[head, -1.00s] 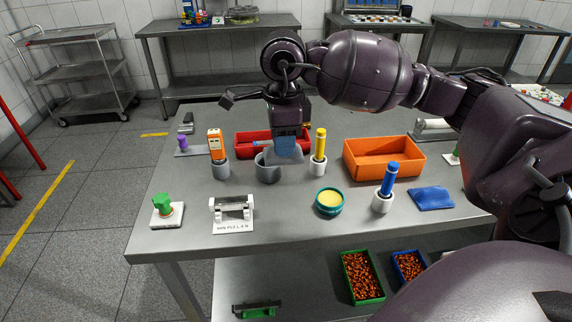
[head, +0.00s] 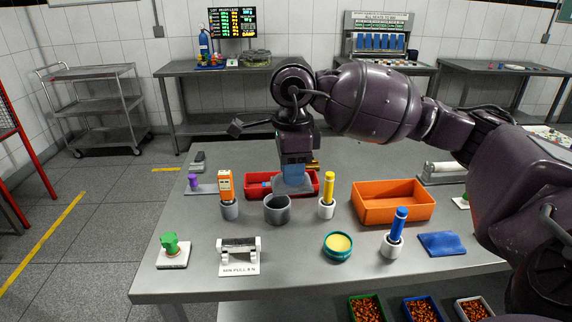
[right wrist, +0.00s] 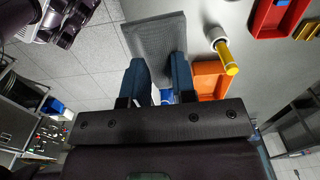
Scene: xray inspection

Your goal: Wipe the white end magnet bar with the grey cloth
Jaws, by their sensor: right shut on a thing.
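The white end magnet bar (head: 238,243) lies across a white stand with a "MIN PULL 4 N" label, at the front left of the table. Its top looks dark and rough. My right gripper (head: 294,178) is shut on the grey cloth (head: 291,188) and holds it above and just behind the grey cup (head: 277,210), away from the bar. In the right wrist view the cloth (right wrist: 157,38) spreads as a flat textured sheet beyond the fingers (right wrist: 161,80). My left gripper is not in view.
An orange marker (head: 225,187), yellow-handled tool (head: 328,190) and blue-handled tool (head: 399,222) stand upright in holders. A green knob (head: 171,244) is left of the bar. A teal dish (head: 338,254), orange bin (head: 392,210) and blue cloth (head: 442,244) lie right. Bare table fronts the cup.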

